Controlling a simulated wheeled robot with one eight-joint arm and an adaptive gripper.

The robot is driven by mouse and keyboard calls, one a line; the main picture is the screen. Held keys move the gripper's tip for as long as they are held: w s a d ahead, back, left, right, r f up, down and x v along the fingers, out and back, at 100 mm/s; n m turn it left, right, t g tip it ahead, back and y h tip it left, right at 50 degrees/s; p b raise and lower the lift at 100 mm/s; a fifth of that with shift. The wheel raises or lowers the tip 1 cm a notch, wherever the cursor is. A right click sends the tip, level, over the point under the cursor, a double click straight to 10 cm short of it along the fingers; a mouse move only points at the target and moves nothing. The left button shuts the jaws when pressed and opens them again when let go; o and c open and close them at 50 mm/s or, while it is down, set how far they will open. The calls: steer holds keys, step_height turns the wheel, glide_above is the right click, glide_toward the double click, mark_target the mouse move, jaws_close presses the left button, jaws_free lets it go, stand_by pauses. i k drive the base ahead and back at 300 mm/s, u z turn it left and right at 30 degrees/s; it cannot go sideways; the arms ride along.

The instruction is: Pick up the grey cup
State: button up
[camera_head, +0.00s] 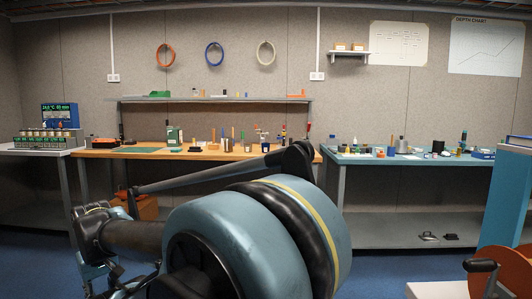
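I cannot tell for sure which item is the grey cup; everything on the benches is small. A grey cylindrical item (402,146) stands upright on the blue-topped bench (350,158) at the right. A dark grey metal-looking container (228,145) stands on the wooden bench (125,154), another possible match. My arm fills the lower middle, with large blue and black joints close to the camera. The far end of my arm reaches down at the lower left, well short of both items in the picture. My gripper's fingers cannot be made out there.
A shelf (215,99) with small items hangs above the wooden bench. A blue post (503,205) and an orange drum (497,268) stand at the right. Blue floor (390,272) shows between them and my arm.

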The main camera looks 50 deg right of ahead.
mark_target(248, 146)
steer(key=z, duration=2.1)
steer(key=i, duration=2.8)
steer(key=u, duration=0.45)
